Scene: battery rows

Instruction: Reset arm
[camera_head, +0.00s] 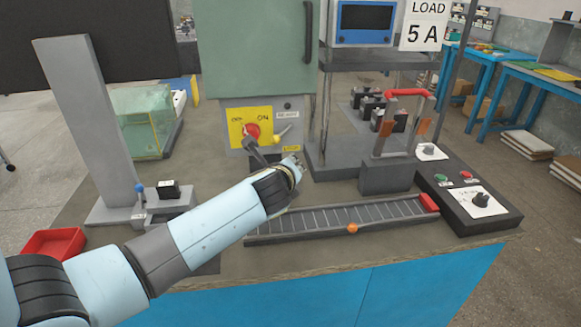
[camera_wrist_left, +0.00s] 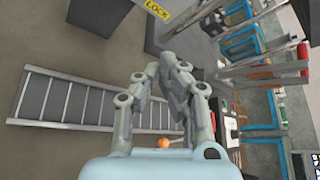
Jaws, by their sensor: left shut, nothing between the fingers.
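My left arm comes in from the lower left of the head view. Its left gripper (camera_head: 292,165) is over the bench, in front of the green cabinet and above the left part of the ribbed rail. In the left wrist view the fingers of the left gripper (camera_wrist_left: 168,64) are together, with nothing held. The ribbed rail (camera_head: 320,220) runs along the bench front, with an orange ball (camera_head: 352,229) at its front edge. The ball also shows in the left wrist view (camera_wrist_left: 163,143). My right gripper is in neither view.
The green cabinet (camera_head: 250,50) has a yellow panel with a red knob (camera_head: 252,130) and a dark lever close to the gripper. A black control box (camera_head: 470,200) is at the right. A red tray (camera_head: 52,244) is at the left. A grey post (camera_head: 72,120) stands behind it.

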